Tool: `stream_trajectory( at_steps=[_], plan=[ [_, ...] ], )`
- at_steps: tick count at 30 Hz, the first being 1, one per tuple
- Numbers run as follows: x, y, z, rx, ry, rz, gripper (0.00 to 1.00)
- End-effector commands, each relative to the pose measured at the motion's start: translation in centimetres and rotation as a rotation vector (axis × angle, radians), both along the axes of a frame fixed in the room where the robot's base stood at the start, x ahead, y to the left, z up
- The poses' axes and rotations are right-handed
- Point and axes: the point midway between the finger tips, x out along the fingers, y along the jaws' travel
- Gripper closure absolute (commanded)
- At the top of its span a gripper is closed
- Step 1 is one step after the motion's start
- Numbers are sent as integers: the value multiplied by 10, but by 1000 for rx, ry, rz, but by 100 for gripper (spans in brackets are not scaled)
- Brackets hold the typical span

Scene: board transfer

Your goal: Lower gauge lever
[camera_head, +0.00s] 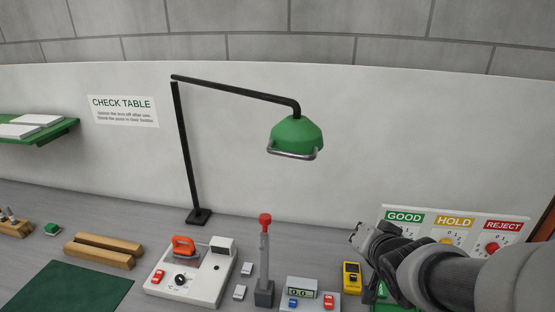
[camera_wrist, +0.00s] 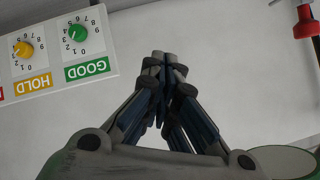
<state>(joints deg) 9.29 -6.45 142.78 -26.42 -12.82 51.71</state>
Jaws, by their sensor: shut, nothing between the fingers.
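The gauge lever (camera_head: 264,255) is a grey upright post with a red knob (camera_head: 265,222) on top. It rises from a dark base block (camera_head: 264,294) on the table, left of a small gauge box (camera_head: 302,285) with a digital display. My gripper (camera_head: 357,236) is to the right of the lever, clear of it. Its fingers are together and empty in the wrist view (camera_wrist: 163,58). The wrist view is upside down, and a red knob (camera_wrist: 305,31), apparently the lever's, shows at its top right corner.
A sign panel with GOOD, HOLD and REJECT dials (camera_head: 453,229) stands behind my gripper. A yellow device (camera_head: 352,275) lies close below the fingers. A green lamp (camera_head: 296,135) hangs above. A white unit with an orange handle (camera_head: 190,270) stands left of the lever.

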Motion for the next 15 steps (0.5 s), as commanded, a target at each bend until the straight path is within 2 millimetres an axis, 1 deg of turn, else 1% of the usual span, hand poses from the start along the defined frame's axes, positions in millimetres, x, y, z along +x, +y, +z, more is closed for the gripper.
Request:
stream_trajectory(
  at_steps=[1, 3, 6, 10, 15],
  plan=[
    [11, 3, -6, 53, -24, 1, 100],
    [26, 10, -10, 143, -68, 10, 100],
    [42, 23, -17, 289, -121, 31, 100],
    [55, 43, -26, 509, -165, 66, 100],
    [57, 67, -32, 811, -184, 113, 100]
  ],
)
